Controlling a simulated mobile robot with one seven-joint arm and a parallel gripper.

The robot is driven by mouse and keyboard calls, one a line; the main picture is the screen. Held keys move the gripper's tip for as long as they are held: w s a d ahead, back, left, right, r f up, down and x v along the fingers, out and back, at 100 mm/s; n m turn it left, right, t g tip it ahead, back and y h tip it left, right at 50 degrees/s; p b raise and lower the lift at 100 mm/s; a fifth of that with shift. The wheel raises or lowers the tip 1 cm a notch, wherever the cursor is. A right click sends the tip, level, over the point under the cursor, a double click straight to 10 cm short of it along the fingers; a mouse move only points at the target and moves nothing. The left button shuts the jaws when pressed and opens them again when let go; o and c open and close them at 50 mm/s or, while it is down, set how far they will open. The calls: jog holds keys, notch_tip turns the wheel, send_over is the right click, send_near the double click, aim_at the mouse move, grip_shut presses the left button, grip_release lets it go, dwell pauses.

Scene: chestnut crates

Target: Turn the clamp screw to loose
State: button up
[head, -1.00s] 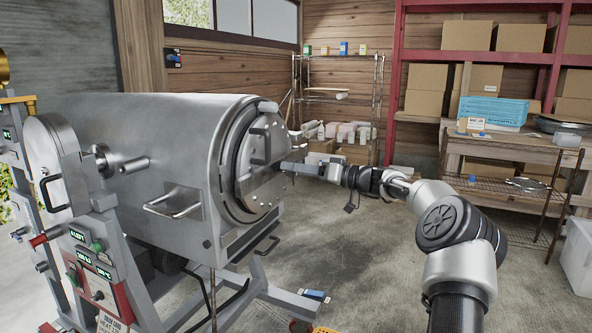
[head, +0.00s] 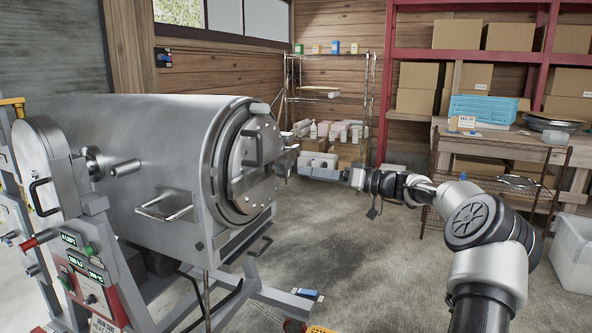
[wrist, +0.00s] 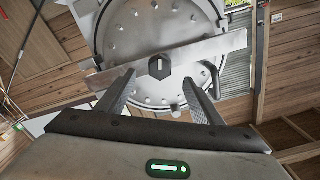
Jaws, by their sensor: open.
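The clamp screw shows in the wrist view as a dark hexagonal knob (wrist: 159,67) with a pale line on its face. It sits on a flat metal bar (wrist: 215,48) across the round door (wrist: 130,22) of the steel drum. My gripper (wrist: 160,84) is open, with one finger on each side of the knob in that view. I cannot tell whether the fingers touch it. In the head view my gripper (head: 291,163) is at the right side of the drum's round door (head: 250,165). The knob is too small or hidden to make out there.
The large steel drum (head: 130,150) stands on a metal frame at the left, with a control panel (head: 88,280) at its front left. A workbench (head: 520,150) and red shelves (head: 390,70) with cardboard boxes stand behind. The floor (head: 370,260) right of the drum is mostly clear.

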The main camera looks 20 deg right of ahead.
jog(key=p+v, duration=0.1)
jog(key=v, duration=0.8)
